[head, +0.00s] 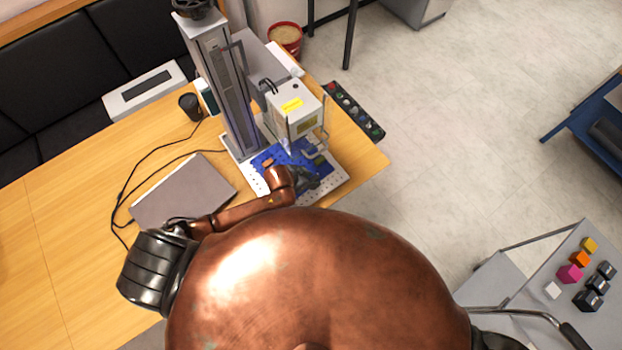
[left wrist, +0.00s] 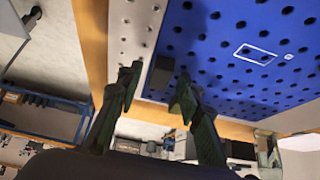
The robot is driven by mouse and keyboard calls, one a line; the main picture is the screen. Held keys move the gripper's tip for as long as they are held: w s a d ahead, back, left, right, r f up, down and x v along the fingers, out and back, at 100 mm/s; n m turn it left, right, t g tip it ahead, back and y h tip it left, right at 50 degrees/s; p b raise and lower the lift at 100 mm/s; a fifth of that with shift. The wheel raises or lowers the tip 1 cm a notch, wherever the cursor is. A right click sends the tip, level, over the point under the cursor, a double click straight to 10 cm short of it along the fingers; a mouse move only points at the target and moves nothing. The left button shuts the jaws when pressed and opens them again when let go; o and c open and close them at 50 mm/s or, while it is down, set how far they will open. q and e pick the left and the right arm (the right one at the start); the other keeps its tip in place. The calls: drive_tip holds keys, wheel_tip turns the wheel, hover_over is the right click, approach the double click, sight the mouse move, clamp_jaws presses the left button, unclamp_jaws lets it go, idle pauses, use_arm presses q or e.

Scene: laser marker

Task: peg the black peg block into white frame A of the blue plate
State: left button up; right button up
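The blue plate (head: 265,160) lies on the perforated base of the laser marker; in the left wrist view the plate (left wrist: 215,60) fills the upper right. A white rectangular frame (left wrist: 256,54) is drawn on it, with a small white mark beside it too small to read. A dark block (left wrist: 161,74), seemingly the black peg block, shows at the plate's near left edge, between my left fingertips in the picture. My left gripper (head: 308,180) is over the plate's right part. In the wrist view its fingers (left wrist: 157,84) are apart, with gaps to the block. My right gripper is out of view.
The laser marker's column (head: 228,90) and head (head: 295,110) stand close to the plate. A grey laptop (head: 185,190) lies left of it on the wooden table (head: 60,230). A grey cart (head: 530,300) at right carries several coloured and black blocks.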

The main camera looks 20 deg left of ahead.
use_arm(q)
drive_tip(key=v, duration=1.2)
idle(0.5)
